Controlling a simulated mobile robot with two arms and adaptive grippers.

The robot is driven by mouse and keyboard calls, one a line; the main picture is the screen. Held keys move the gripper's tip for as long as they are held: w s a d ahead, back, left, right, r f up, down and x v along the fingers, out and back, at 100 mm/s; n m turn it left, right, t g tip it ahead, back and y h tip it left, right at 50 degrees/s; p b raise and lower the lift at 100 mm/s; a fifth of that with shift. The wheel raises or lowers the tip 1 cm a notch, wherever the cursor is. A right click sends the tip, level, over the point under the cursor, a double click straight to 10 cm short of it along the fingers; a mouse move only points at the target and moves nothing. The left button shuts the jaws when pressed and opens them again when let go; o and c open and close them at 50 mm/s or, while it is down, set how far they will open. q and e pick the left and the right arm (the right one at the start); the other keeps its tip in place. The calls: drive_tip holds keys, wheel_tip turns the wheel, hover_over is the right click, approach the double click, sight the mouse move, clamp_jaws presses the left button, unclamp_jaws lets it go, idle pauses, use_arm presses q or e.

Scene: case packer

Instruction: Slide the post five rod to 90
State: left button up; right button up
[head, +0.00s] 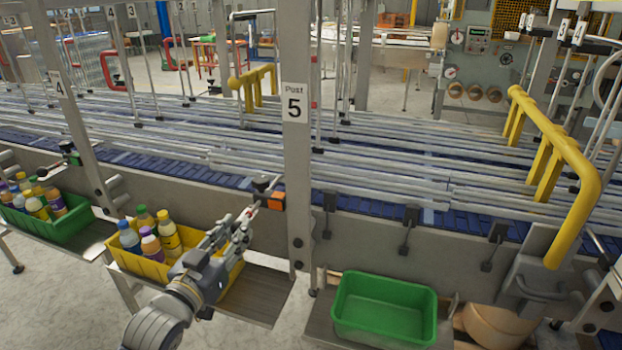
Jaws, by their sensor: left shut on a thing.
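Post five (294,140) is a grey upright with a white "Post 5" label, in the middle of the head view. An orange block (277,201) and a black knob (262,184) sit at its left side, at the conveyor's front edge. My left gripper (248,213) reaches up from below and is shut on the near end of the post five rod, just left of the orange block. The fingers cover most of this rod end. Scale marks, including 90, are too small to read. My right gripper is not in view.
A yellow crate (137,266) with several bottles stands behind my left arm. A green crate with bottles (72,231) is at far left, and an empty green crate (385,333) is right of the post. Yellow guard rails (572,165) rise at right. Long rails run along the blue conveyor.

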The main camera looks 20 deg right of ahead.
use_arm(q)
drive_tip(key=shift+p+v, duration=0.45)
drive_tip(key=shift+v, duration=0.7)
drive_tip(key=o, duration=0.9)
drive_tip(key=shift+w+f, duration=0.1)
drive_tip(key=shift+c, duration=0.2)
drive_tip(key=p+v, duration=0.2)
drive_tip(key=v, duration=0.5)
drive_tip(key=shift+p, duration=0.3)
